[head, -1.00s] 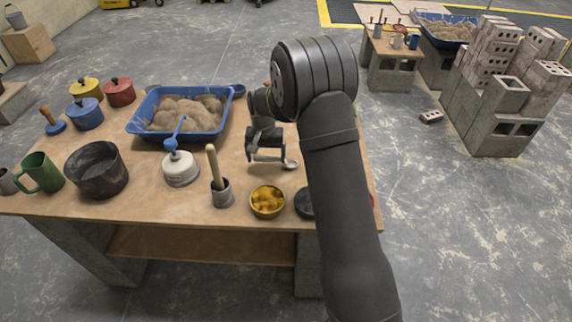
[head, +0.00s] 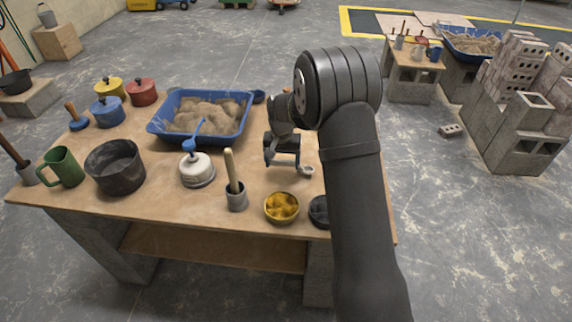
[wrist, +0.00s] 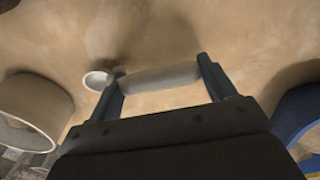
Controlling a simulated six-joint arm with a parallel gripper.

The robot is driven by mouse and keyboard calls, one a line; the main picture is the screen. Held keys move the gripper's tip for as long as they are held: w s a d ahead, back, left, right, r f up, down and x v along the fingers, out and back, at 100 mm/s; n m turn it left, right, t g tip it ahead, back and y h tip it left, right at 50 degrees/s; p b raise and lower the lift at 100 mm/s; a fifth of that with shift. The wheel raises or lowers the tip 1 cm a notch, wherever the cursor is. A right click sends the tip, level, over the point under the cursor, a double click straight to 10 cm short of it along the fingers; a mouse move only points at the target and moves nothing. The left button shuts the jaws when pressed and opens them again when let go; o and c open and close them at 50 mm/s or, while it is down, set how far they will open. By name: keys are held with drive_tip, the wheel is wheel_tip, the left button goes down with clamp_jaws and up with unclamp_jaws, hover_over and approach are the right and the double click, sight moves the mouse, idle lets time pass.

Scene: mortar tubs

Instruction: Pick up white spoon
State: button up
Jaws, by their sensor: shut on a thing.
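In the head view my gripper (head: 284,166) is low over the table, right of the white mill with a blue crank and in front of the blue sand tub. The small pale bowl of the white spoon (head: 307,170) shows at its right. In the wrist view my gripper (wrist: 158,76) has its two blue-grey fingers at either end of the spoon's pale handle (wrist: 160,78). The spoon's round bowl sticks out past the left finger. My gripper is shut on the spoon. I cannot tell whether the spoon touches the tabletop.
The blue tub (head: 165,133) of sand stands behind. The mill (head: 197,171), a grey cup with a wooden-handled tool (head: 236,201), a yellow bowl (head: 282,208) and a black dish (head: 319,210) stand nearby. A black pot (head: 115,168) and green mug (head: 64,167) are further left.

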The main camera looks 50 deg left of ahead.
wheel_tip(320, 180, up, 3)
drive_tip(key=w+d+r, duration=0.6)
drive_tip(key=d+r, duration=0.1)
drive_tip(key=d, duration=0.3)
drive_tip(key=shift+w, duration=0.15)
